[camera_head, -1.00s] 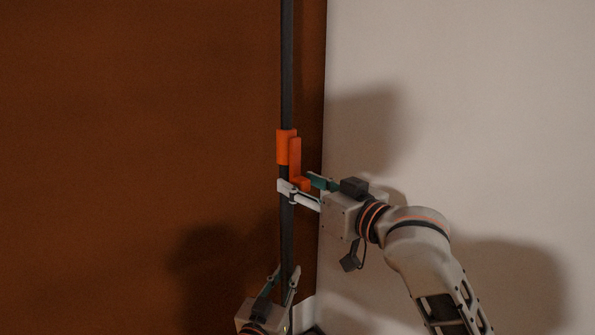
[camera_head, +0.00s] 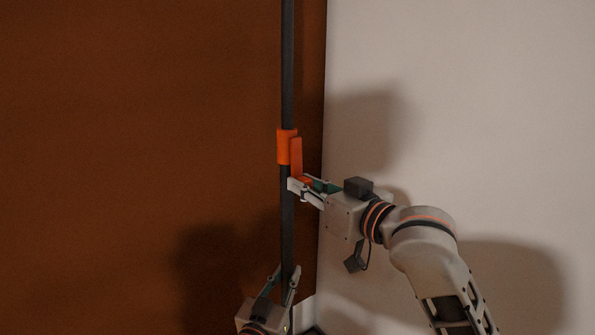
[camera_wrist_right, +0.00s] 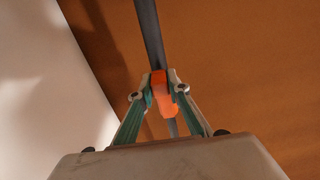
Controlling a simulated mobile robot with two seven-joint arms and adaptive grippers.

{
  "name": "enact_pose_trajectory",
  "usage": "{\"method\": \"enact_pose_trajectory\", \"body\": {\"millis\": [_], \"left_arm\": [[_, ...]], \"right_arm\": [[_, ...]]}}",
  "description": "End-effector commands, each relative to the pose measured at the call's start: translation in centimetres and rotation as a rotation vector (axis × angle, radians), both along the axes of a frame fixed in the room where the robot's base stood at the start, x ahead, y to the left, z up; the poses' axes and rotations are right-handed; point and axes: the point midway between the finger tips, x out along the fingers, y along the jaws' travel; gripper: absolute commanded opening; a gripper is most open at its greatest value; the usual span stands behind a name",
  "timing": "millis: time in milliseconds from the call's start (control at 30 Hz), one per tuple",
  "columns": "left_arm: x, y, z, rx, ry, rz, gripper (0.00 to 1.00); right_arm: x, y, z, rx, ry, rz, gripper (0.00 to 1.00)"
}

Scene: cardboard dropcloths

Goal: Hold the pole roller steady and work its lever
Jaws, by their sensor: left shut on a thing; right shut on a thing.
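The pole roller's dark pole (camera_head: 287,70) stands upright in the head view. An orange collar (camera_head: 285,147) wraps it, with an orange lever (camera_head: 296,158) along its right side. My right gripper (camera_head: 299,182) is shut on the lever's lower end, just right of the pole. In the right wrist view, its two fingers press the orange lever (camera_wrist_right: 159,86) from both sides, with the pole (camera_wrist_right: 149,30) behind. My left gripper (camera_head: 283,270) is shut on the pole lower down, near the bottom edge. The pole's top end is out of view.
A brown panel (camera_head: 130,120) stands behind the pole and fills the left. A pale wall (camera_head: 470,90) fills the right. A small pale piece (camera_head: 304,309) shows low beside the left gripper. The space around the upper pole is clear.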

Motion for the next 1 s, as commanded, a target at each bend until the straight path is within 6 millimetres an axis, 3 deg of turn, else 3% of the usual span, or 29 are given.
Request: {"method": "enact_pose_trajectory", "body": {"millis": [33, 700, 1000], "left_arm": [[0.1, 0.3, -0.2, 0.003, 0.004, 0.005, 0.00], [0.0, 0.2, -0.3, 0.006, 0.006, 0.004, 0.00], [0.0, 0.2, -0.4, 0.006, 0.006, 0.004, 0.00]], "right_arm": [[-0.1, -0.1, 1.1, 0.009, -0.015, 0.001, 0.01], [-0.5, -0.6, 3.6, 0.012, -0.023, -0.001, 0.01], [-0.5, -0.7, 3.7, 0.012, -0.021, -0.001, 0.01]]}}
